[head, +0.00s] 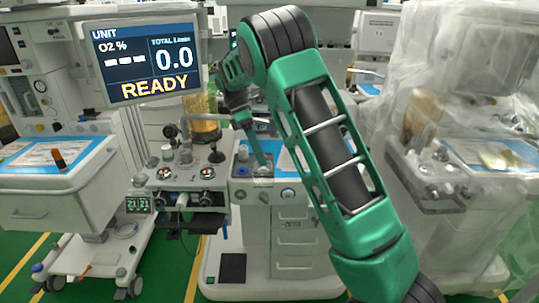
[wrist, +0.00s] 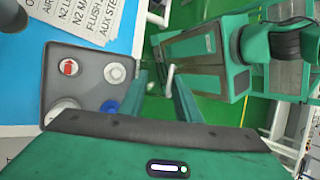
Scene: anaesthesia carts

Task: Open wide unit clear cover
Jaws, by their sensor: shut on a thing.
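The wide unit's control panel (wrist: 88,72) is grey and shows in the wrist view with a red-arrow button, pale knobs and a blue knob. In the head view the panel (head: 241,167) is small, on the middle cart. The clear cover is see-through and its outline is hard to make out. My gripper (head: 261,165) reaches down at the panel's right edge. In the wrist view my gripper (wrist: 160,92) has its two green fingers around a small pale piece (wrist: 169,80), which looks like part of the clear cover. The exact contact is unclear.
A monitor (head: 146,58) reading READY hangs at the upper left. A cart (head: 50,190) stands at the left, and a plastic-draped cart (head: 450,170) at the right. Drawers (head: 295,240) are below the panel. Green floor shows between the carts.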

